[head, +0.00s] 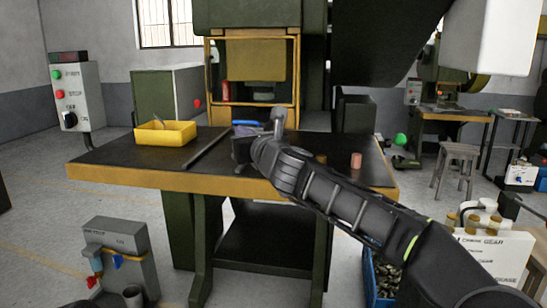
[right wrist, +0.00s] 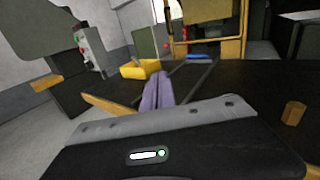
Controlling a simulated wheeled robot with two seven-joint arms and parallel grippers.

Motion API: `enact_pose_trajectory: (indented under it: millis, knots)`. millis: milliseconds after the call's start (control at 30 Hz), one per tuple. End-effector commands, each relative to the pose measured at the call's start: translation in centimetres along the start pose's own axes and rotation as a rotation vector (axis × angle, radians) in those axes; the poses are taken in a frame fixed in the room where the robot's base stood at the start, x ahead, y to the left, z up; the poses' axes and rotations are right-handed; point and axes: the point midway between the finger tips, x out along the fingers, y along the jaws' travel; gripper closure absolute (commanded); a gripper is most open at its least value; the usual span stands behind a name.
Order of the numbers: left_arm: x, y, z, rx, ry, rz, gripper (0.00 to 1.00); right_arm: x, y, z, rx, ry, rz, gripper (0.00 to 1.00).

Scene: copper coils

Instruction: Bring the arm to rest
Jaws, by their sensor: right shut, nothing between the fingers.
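My right arm comes in from the lower right of the head view. Its gripper (head: 277,122) is over the middle of the dark worktable (head: 130,160). The right gripper is shut and empty; its fingers (right wrist: 157,90) show closed together in the right wrist view. A small copper coil (head: 356,160) stands on the table to the right of the gripper, apart from it. The coil also shows at the right of the right wrist view (right wrist: 293,113). My left gripper is in neither view.
A yellow bin (head: 165,133) sits on the left of the table. A green press with a yellow frame (head: 252,75) stands behind the table. A blue object (head: 246,123) lies near the press opening.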

Motion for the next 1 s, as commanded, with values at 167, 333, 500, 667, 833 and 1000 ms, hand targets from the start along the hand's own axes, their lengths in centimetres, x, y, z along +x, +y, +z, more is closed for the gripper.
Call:
enact_pose_trajectory:
  millis: [167, 333, 500, 667, 833, 1000]
  knots:
    - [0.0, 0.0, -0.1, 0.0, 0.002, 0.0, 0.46, 0.0, 0.1, -0.2, -0.176, -0.001, -0.004, 1.0]
    - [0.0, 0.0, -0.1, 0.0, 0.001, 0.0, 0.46, 0.1, 1.6, -3.4, -0.456, 0.032, 0.019, 1.0]
    - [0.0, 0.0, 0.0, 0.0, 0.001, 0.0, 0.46, 0.3, 2.9, -8.9, -0.733, 0.088, 0.063, 1.0]
    - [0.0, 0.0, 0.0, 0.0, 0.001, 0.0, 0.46, -0.1, 3.7, -16.0, -1.012, 0.155, 0.135, 1.0]
    - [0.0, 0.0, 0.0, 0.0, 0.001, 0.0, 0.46, -2.3, 4.2, -27.9, -1.387, 0.246, 0.299, 1.0]
    - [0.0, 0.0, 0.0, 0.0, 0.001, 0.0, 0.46, -7.4, 4.4, -40.6, -1.721, 0.301, 0.545, 1.0]
